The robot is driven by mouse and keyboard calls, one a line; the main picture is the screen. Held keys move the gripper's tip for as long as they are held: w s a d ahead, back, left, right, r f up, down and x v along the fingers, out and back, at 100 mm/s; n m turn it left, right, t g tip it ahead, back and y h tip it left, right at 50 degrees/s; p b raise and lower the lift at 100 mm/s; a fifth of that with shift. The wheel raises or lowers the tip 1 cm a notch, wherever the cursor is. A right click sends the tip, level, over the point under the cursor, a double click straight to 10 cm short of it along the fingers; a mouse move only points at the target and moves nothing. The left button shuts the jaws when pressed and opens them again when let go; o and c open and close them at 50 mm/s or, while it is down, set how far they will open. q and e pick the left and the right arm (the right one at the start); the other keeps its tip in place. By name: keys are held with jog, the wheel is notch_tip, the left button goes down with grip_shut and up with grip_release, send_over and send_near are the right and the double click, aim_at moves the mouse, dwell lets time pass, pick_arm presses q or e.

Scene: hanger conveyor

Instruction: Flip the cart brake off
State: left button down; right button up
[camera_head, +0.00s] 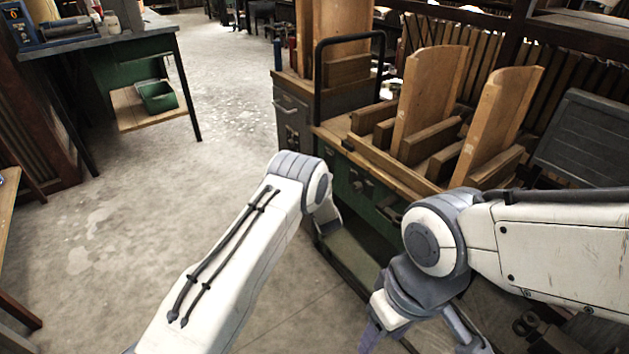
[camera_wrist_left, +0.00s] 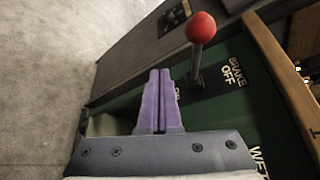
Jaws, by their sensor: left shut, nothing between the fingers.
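The brake lever, with a red ball knob (camera_wrist_left: 201,27) on a thin metal shaft (camera_wrist_left: 196,62), stands out from a dark green panel (camera_wrist_left: 230,110) in the left wrist view. White lettering reading "BRAKE OFF" (camera_wrist_left: 234,72) is right of its base. Another small label is partly hidden by my fingers. My left gripper (camera_wrist_left: 161,72) is shut and empty, its purple fingers left of the shaft and apart from it in the picture. In the head view the cart (camera_head: 350,185) is green with a wooden top; my arm hides the left fingers. My right gripper (camera_head: 418,343) has its fingers spread.
Upright wooden boards (camera_head: 431,95) stand in slots on the cart top. A black tube handle (camera_head: 318,85) rises at its left end. A workbench (camera_head: 95,42) with a green bin (camera_head: 157,97) stands far left. The concrete floor between is clear.

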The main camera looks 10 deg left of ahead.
pick_arm(q)
jog(key=s+d+r+p, duration=0.2)
jog(key=s+d+r, duration=0.3)
jog(key=s, duration=0.1)
jog(key=shift+d, duration=0.35)
jog(key=shift+s, duration=0.1)
